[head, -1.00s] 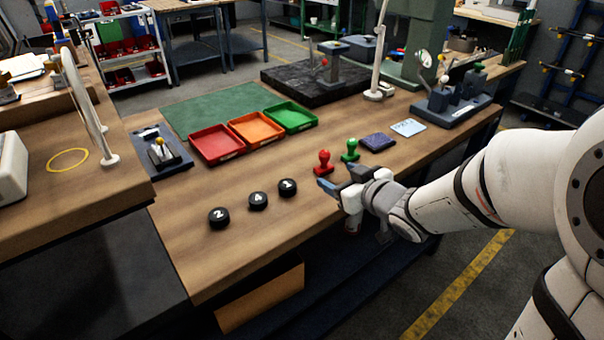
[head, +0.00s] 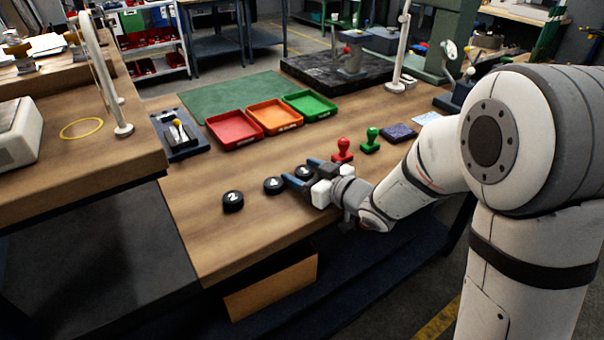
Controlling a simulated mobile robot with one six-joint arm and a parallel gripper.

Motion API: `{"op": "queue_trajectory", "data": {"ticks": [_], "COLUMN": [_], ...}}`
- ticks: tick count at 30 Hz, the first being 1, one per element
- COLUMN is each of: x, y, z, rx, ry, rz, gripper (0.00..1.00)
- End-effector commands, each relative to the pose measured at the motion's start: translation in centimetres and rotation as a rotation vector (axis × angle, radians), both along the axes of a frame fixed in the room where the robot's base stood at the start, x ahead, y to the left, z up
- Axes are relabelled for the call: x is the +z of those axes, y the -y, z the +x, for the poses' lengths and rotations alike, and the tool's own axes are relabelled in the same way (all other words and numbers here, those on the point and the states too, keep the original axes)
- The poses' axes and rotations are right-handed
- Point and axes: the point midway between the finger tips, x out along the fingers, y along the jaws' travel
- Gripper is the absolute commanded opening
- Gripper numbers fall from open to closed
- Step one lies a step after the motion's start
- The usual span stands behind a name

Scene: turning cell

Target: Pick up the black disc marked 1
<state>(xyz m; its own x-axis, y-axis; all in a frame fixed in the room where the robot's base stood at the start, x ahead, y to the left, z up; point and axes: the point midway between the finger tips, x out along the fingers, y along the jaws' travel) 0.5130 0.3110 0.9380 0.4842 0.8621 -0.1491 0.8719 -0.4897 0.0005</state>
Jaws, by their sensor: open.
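The black disc marked 1 (head: 304,171) lies on the wooden bench, partly hidden by my gripper. Its number is mostly covered in this view. My gripper (head: 301,173) is open, and its two blue-grey fingers lie to either side of the disc, close to it. I cannot tell whether they touch it. The disc marked 4 (head: 273,185) lies just left of the near finger. The disc marked 2 (head: 233,201) lies further left.
Red (head: 234,130), orange (head: 274,117) and green (head: 310,105) trays stand behind the discs. A red stamp (head: 342,150) and a green stamp (head: 371,141) stand right of my gripper. The bench left of the discs is clear.

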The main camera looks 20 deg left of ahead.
Motion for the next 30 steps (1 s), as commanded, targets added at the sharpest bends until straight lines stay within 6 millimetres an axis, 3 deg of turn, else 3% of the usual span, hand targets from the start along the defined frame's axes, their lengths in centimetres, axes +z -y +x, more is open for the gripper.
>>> {"op": "queue_trajectory", "data": {"ticks": [6, 25, 30], "x": [-0.02, -0.02, 0.04], "y": [-0.04, -0.07, -0.09], "z": [0.02, -0.03, -0.02], "rx": [0.000, 0.001, 0.001], "ry": [0.000, 0.000, 0.000], "rz": [0.000, 0.000, 0.001], "gripper": [0.63, 0.12, 0.10]}}
